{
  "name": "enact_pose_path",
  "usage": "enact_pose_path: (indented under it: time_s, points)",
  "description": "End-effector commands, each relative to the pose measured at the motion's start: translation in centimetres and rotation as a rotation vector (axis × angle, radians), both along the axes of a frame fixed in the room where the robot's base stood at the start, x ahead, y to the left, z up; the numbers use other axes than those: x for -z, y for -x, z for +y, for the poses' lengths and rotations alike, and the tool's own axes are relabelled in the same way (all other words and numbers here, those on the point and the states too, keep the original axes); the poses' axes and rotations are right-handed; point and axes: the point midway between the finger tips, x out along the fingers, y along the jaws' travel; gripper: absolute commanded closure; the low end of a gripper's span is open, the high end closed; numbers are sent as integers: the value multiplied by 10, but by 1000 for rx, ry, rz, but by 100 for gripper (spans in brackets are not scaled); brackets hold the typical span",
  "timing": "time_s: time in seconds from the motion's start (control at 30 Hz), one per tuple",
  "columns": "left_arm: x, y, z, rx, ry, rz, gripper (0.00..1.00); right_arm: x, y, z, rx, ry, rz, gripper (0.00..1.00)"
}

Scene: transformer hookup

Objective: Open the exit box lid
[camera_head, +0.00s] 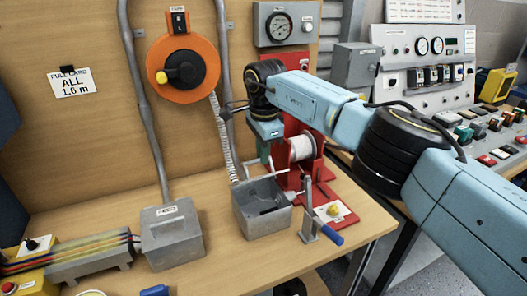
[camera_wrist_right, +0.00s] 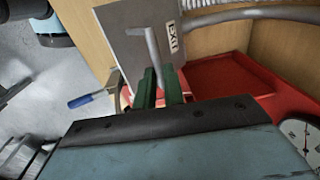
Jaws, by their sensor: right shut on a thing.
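The exit box (camera_head: 262,218) is the grey metal box at the table's front right. In the head view its top looks open and its inside shows; I cannot make out the whole lid there. In the right wrist view a grey plate with the EXIT label (camera_wrist_right: 173,37) lies in front of my fingers, with a bent grey handle (camera_wrist_right: 151,48) on it. My right gripper (camera_head: 263,154) is above the box's back edge, its green fingers (camera_wrist_right: 160,86) pointing down and shut on the handle. My left gripper is in neither view.
A lever with a blue grip (camera_head: 331,234) stands close right of the box. A red stand with a white spool (camera_head: 302,148) is behind it. A second grey box (camera_head: 171,236), closed, stands to the left. An orange reel (camera_head: 181,66) hangs on the wall.

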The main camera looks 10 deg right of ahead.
Motion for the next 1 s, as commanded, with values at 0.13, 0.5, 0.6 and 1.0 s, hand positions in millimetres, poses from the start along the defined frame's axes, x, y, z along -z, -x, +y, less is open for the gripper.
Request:
enact_pose_path:
  time_s: [0.13,0.5,0.6,1.0]
  points:
    - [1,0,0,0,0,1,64,8,1,1,0,-1,3,100]
    - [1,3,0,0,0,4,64,4,0,1,0,-2,2,67]
    - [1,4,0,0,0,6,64,3,0,1,0,-2,2,67]
    - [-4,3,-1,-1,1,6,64,-60,5,-1,0,-2,-3,67]
